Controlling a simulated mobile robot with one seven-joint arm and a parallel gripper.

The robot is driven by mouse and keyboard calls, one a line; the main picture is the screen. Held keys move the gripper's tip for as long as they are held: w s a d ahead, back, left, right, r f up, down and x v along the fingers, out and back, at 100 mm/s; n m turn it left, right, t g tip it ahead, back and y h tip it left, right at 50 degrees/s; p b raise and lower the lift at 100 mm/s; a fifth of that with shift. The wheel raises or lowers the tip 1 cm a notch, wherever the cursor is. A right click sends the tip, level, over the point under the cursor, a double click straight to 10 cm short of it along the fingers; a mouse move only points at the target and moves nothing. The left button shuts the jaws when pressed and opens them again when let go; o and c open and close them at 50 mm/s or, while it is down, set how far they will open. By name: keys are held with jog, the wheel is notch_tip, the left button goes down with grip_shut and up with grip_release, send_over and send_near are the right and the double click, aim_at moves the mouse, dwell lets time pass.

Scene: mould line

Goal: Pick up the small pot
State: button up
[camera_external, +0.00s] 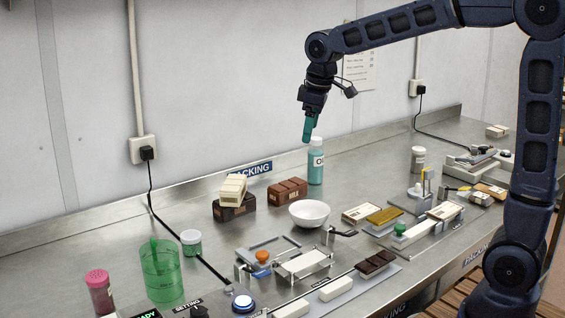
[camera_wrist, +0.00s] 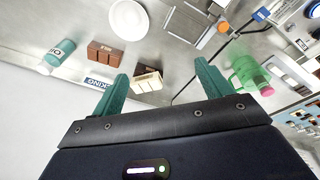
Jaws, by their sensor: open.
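The small pot (camera_external: 191,243) is a squat green jar with a white lid, standing upright on the steel bench near the wall in the external view. It stands just right of a clear green beaker. I cannot clearly make it out in the wrist view. My gripper (camera_external: 307,138) is raised above the bench, well right of and higher than the pot, close to the top of a teal bottle. In the wrist view my gripper (camera_wrist: 162,70) has its two teal fingers wide apart with nothing held between them.
The teal bottle (camera_external: 316,165), brown bars (camera_external: 288,189), cream block (camera_external: 233,188) and white bowl (camera_external: 309,213) stand between my gripper and the pot. The green beaker (camera_external: 162,272) and a pink-capped shaker (camera_external: 99,290) are left of it. A black cable (camera_external: 152,205) runs close by.

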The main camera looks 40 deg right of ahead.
jog(key=w+a+f+n+g, duration=0.1)
jog(key=w+a+f+n, duration=0.1)
jog(key=w+a+f, duration=0.3)
jog(key=w+a+f+n, duration=0.2)
jog(key=w+a+f, duration=0.1)
jog(key=w+a, duration=0.4)
jog(key=n+g, duration=0.1)
jog(key=n, duration=0.2)
send_over(191, 234)
notch_tip(191, 234, down, 13)
jog(key=shift+w+d, duration=0.1)
jog(key=shift+a+f, duration=0.2)
jog(key=shift+f, duration=0.3)
notch_tip(191, 234, down, 10)
jog(key=shift+f, duration=0.1)
jog(key=c, duration=1.1)
